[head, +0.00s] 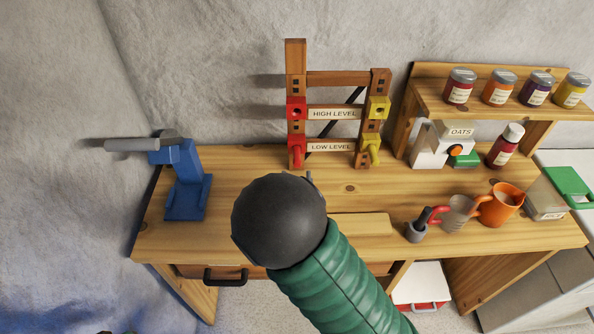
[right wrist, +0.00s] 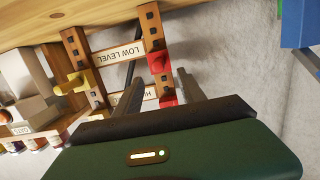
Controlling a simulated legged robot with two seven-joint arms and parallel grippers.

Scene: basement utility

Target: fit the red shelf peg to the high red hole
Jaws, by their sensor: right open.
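A wooden rack (head: 347,77) stands at the back of the workbench, with HIGH LEVEL and LOW LEVEL labels. On its left post, the upper red block (head: 297,108) shows a dark open hole. The red shelf peg (head: 298,155) sticks out of the lower red block beside LOW LEVEL. The right wrist view shows both red blocks, low (right wrist: 160,62) and high (right wrist: 168,99), with the rack appearing inverted. My right gripper (right wrist: 162,73) is open and empty, its fingers pointing towards the rack. In the head view my dark wrist hides most of it. My left gripper is out of view.
A yellow holed block (head: 378,107) and yellow peg (head: 372,150) are on the right post. A blue stand (head: 187,185) with a grey bar is at left. Mugs (head: 500,205), an oats box (head: 459,132) and a jar shelf (head: 480,112) are at right. The bench's left-centre is clear.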

